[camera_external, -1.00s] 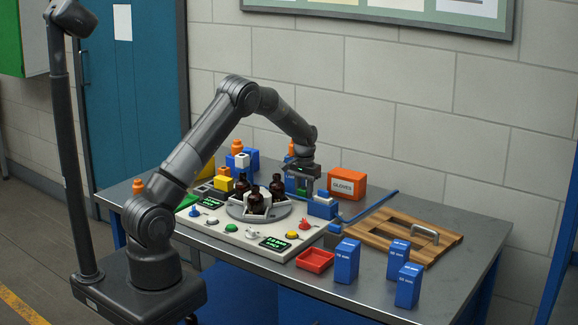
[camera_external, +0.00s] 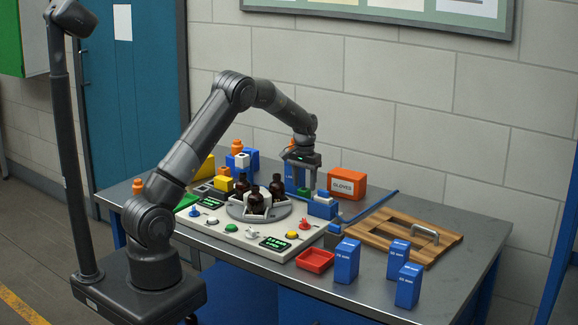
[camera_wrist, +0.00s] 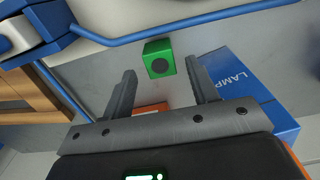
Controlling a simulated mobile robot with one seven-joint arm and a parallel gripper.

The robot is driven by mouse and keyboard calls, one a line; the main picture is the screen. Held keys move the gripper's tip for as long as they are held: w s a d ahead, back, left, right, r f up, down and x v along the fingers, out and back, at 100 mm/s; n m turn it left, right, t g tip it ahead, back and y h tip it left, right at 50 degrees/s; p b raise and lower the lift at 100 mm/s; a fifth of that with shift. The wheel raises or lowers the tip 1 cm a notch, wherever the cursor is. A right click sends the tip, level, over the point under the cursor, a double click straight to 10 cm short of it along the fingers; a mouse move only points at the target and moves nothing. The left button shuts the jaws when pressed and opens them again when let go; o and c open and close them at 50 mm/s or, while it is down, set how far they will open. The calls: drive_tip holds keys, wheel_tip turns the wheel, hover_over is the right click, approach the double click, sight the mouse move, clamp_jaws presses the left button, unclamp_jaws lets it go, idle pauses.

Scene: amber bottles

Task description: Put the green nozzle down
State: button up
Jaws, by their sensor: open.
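The green nozzle (camera_wrist: 158,58) is a small green block with a dark round hole in its face. In the wrist view it sits on the grey table top, just beyond and between my two fingertips. In the external view it shows small (camera_external: 304,191) below my gripper, beside a blue box. My gripper (camera_external: 305,184) is open and empty above it. The fingers (camera_wrist: 161,70) stand apart on either side of the nozzle in the wrist view, with no visible contact.
A blue lamp box (camera_wrist: 240,80) stands close to the right finger. An orange gloves box (camera_external: 347,184) is right of the gripper. A blue rod (camera_external: 370,205) lies near a wooden board (camera_external: 440,242). A white panel (camera_external: 215,231) carries brown bottles (camera_external: 256,203) on a round holder.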

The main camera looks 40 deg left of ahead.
sight(304, 189)
wheel_tip(304, 189, up, 8)
drive_tip(key=s+a+r+t, duration=0.1)
drive_tip(key=s+a+r, duration=0.1)
drive_tip(key=s+r, duration=0.65)
drive_tip(key=s+a+r+t, duration=0.2)
drive_tip(key=s+r, duration=0.6)
drive_tip(key=s, duration=0.2)
drive_tip(key=s+a+f+t, duration=0.1)
drive_tip(key=s+t, duration=0.1)
drive_tip(key=s, duration=2.1)
drive_tip(key=shift+f+t, duration=0.25)
drive_tip(key=shift+t, duration=0.05)
drive_tip(key=shift+o, duration=0.5)
drive_tip(key=shift+s+f, duration=0.2)
drive_tip(key=shift+s, duration=0.1)
